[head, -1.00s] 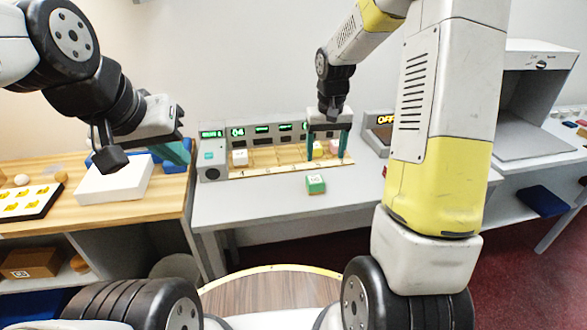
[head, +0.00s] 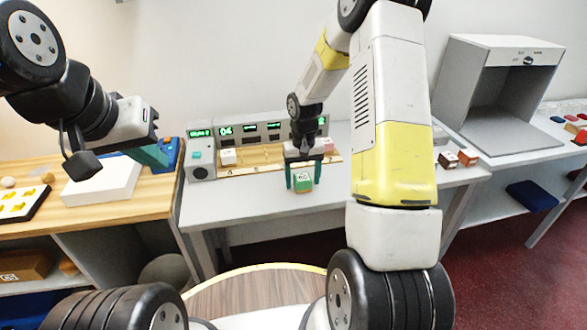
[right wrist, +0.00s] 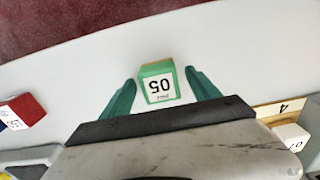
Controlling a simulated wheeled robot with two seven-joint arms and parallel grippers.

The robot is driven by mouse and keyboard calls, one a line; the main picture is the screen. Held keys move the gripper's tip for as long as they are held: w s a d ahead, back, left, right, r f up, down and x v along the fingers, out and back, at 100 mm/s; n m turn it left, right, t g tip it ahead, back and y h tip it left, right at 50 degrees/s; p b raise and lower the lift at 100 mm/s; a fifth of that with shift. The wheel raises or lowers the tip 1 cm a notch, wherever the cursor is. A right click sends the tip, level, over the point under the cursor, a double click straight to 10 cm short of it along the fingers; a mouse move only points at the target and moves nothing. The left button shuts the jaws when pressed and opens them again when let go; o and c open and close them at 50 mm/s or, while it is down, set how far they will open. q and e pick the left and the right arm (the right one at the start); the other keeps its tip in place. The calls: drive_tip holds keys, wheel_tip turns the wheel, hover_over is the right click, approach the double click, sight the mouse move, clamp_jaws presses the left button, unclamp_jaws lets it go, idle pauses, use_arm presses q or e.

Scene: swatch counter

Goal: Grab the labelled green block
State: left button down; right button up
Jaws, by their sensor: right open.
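The green block (head: 303,183) sits on the grey counter near its front edge. Its white label reads 05 in the right wrist view (right wrist: 159,87). My right gripper (head: 303,186) is open, pointing down, with its green fingers on either side of the block. In the right wrist view the open fingers (right wrist: 160,92) flank the block, with a gap on each side. My left gripper (head: 160,155) hangs over the wooden table at the left; whether its jaws are open is not clear.
Behind the block stands a wooden slotted rack (head: 262,156) with pale blocks and green displays. Two reddish blocks (head: 457,158) lie to the right on the counter. A white box (head: 105,184) is under my left gripper. Bare counter (head: 235,193) lies left of the block.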

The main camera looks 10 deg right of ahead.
drive_tip(key=c, duration=1.4)
